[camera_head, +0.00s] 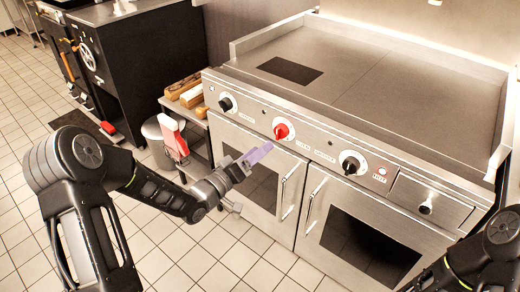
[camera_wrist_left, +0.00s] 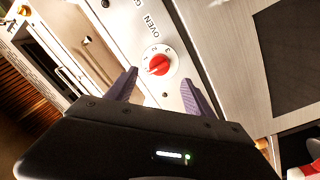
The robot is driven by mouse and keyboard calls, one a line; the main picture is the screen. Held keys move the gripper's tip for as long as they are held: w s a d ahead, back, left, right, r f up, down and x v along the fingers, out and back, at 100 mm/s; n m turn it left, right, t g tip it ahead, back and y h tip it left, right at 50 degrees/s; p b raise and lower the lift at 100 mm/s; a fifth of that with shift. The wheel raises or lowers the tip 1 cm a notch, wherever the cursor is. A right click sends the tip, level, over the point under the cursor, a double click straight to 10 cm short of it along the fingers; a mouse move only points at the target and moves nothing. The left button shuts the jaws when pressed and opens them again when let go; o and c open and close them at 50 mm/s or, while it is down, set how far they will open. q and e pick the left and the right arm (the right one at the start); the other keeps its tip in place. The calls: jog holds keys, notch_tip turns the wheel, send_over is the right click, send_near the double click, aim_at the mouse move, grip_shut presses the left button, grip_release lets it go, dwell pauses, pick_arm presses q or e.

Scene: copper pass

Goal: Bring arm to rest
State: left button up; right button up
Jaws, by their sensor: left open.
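My left gripper (camera_head: 256,156) reaches in from the left in the head view, in front of the stove's control panel. Its purple fingers are spread and empty in the left wrist view (camera_wrist_left: 160,90). The red oven knob (camera_head: 283,130) on the panel lies just beyond the fingertips. In the wrist view the red knob (camera_wrist_left: 158,64) shows beyond and between the fingers, apart from them. My right arm (camera_head: 490,250) enters at the lower right; its gripper is out of frame.
The stove (camera_head: 350,90) has a bare griddle top, two black knobs and oven doors with vertical handles. A grey bin (camera_head: 165,140) and a small shelf with wooden blocks (camera_head: 185,90) stand left of it. A dark cabinet (camera_head: 150,55) is at the back left. Tiled floor (camera_head: 195,262) is clear in front.

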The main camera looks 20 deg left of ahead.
pick_arm(q)
jog(key=s+f+g+y+p, duration=0.1)
jog(key=s+f+g+y, duration=0.15)
jog(key=f, duration=0.55)
jog(key=s+f+g+y+p, duration=0.15)
jog(key=s+f+g, duration=0.25)
jog(key=f, duration=0.4)
jog(key=s+d+f+g+p, duration=0.2)
jog(key=s+d+g, duration=0.1)
jog(key=s, duration=0.6)
jog(key=s+d+f+m+g+p, duration=0.1)
jog(key=s+d+f+g+p, duration=0.1)
jog(key=s+d, duration=0.4)
jog(key=s+d+f+m+g+p, duration=0.1)
jog(key=s+d+f+g+p, duration=0.1)
jog(key=s, duration=1)
jog(key=d+f+g, duration=0.1)
jog(key=d+g, duration=0.1)
jog(key=g, duration=0.1)
jog(key=shift+d, duration=0.25)
jog(key=shift+f, duration=0.1)
